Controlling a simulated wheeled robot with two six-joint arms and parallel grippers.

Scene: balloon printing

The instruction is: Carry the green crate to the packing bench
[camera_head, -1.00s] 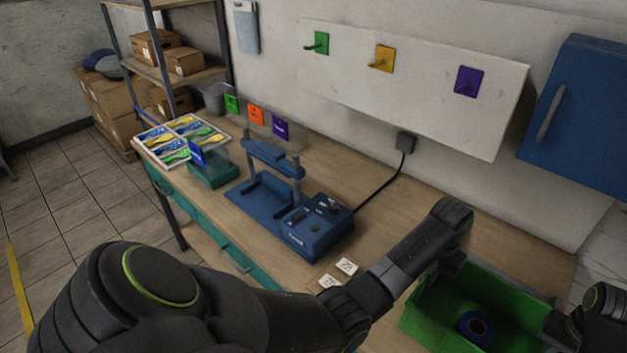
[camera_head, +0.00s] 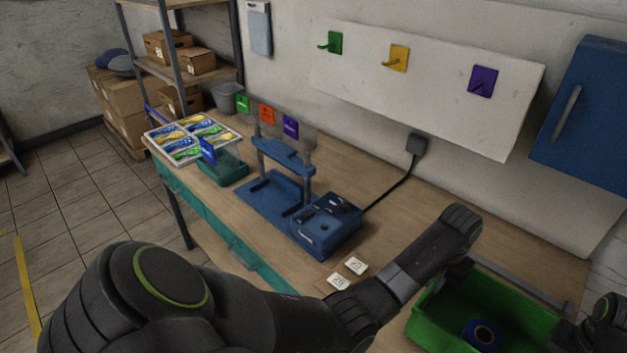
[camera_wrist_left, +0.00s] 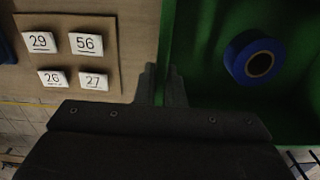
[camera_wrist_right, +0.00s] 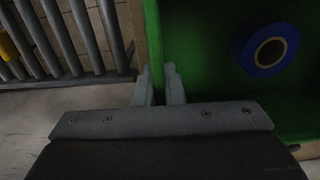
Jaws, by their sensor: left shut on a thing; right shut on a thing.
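The green crate (camera_head: 512,306) is at the lower right of the head view, over the near right part of the wooden bench (camera_head: 400,228). A blue roll (camera_head: 485,333) lies in it and also shows in both wrist views. My left gripper (camera_wrist_left: 164,88) is shut on the crate's left wall, its fingers astride the rim. My right gripper (camera_wrist_right: 159,88) is shut on the opposite wall; in the head view only part of its arm shows at the right edge. I cannot tell whether the crate touches the bench top.
Several numbered white tiles (camera_wrist_left: 87,44) lie on the bench beside the crate. A blue press (camera_head: 325,225), a green stand (camera_head: 222,172) and a tray of balloon packets (camera_head: 160,150) stand farther left. Grey bars (camera_wrist_right: 75,35) show beyond the crate in the right wrist view.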

